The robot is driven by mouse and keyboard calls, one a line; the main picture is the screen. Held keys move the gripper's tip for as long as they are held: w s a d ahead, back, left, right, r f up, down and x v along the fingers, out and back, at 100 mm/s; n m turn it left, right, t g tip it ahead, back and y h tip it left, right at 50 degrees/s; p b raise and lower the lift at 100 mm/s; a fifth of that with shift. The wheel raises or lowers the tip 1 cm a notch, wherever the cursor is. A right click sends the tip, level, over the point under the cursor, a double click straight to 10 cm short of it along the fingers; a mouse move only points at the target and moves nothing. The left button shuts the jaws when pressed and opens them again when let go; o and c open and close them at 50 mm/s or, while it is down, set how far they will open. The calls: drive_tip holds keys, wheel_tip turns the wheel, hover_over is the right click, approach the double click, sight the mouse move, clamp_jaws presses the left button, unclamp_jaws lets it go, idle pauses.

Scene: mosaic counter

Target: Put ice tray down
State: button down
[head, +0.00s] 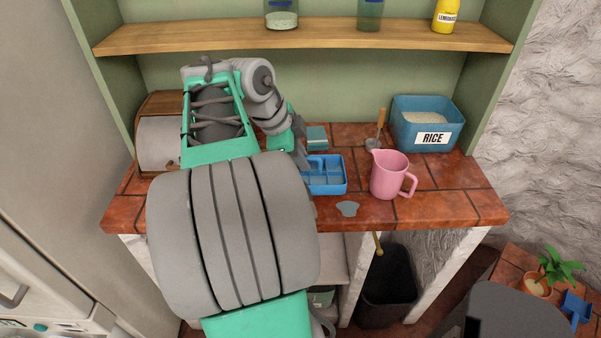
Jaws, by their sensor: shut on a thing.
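A blue ice tray (328,176) with open compartments is at the counter's middle, left of the pink pitcher. My gripper (303,160) is shut on the tray at its left end. My arm hides part of the gripper and the tray's left side. The tray looks roughly level and close to the tiled counter (440,206). I cannot tell whether it touches the counter or hangs just above it.
A pink pitcher (389,177) stands right of the tray. A grey-blue patch (347,208) lies in front. Behind are a small teal box (317,138), a wooden-handled tool (381,127) and a rice bin (428,120). The counter's right front is clear. A shelf (300,38) spans above.

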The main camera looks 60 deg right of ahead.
drive_tip(key=w+d+f, duration=0.1)
drive_tip(key=f, duration=0.2)
drive_tip(key=w+d+f, duration=0.1)
drive_tip(key=d+f, duration=0.1)
drive_tip(key=f, duration=0.1)
drive_tip(key=d+f+p, duration=0.1)
drive_tip(key=d+f, duration=0.1)
drive_tip(key=f, duration=0.1)
drive_tip(key=shift+w+d, duration=0.25)
drive_tip(key=shift+w, duration=0.15)
drive_tip(key=shift+f, duration=0.4)
drive_tip(key=c, duration=1.5)
unclamp_jaws()
drive_tip(key=shift+r, duration=0.1)
